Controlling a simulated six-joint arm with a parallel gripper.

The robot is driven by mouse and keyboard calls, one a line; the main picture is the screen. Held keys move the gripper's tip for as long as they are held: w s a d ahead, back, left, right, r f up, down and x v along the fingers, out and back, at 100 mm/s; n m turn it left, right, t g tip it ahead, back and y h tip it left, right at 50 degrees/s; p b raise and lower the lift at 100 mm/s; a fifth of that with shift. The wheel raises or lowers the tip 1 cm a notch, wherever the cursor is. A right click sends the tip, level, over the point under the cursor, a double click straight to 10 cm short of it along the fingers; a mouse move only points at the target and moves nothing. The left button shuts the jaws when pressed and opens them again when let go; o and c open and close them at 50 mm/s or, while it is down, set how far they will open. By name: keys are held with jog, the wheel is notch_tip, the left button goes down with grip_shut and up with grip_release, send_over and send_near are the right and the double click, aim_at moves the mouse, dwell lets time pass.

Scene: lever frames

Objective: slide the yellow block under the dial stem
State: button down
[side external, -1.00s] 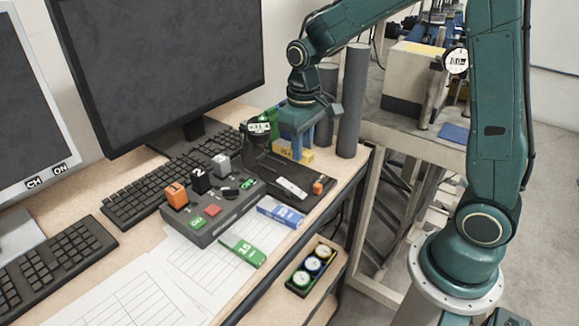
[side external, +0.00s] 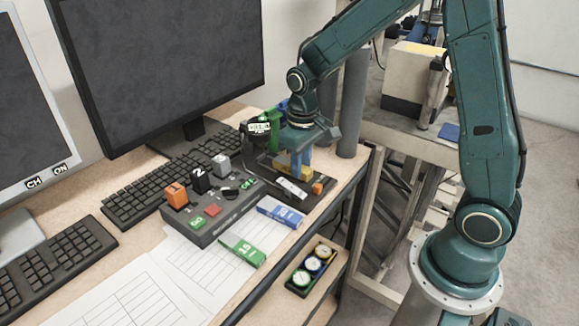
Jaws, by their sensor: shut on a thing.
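The yellow block (side external: 284,166) lies low over the black gauge base (side external: 262,183), towards its back right. My gripper (side external: 298,162) points down with blue fingers and is shut on the yellow block. The fingers and wrist cover part of it. The dial gauge (side external: 259,128) with a lit readout stands just left of my gripper, on a dark post. Its stem is too small and too hidden to make out, so I cannot tell whether the block is beneath it.
A silver piece (side external: 291,187) and an orange knob (side external: 318,188) sit at the base's front. A blue block (side external: 281,212) and a green block (side external: 242,250) lie on papers. A lever box (side external: 211,205) stands left; grey cylinders (side external: 352,105) stand behind right.

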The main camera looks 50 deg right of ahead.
aim_at(286, 161)
jog(key=shift+w+f, duration=0.15)
jog(key=shift+w, duration=2)
jog(key=shift+w, duration=0.15)
jog(key=c, duration=0.7)
grip_release()
jog(key=shift+f, duration=0.1)
jog(key=shift+r, duration=0.2)
jog(key=shift+s+r, duration=1.05)
jog(key=shift+r, duration=0.1)
jog(key=shift+s+r, duration=0.25)
jog(key=shift+r, duration=0.95)
jog(key=shift+s+r, duration=0.2)
jog(key=shift+r, duration=1)
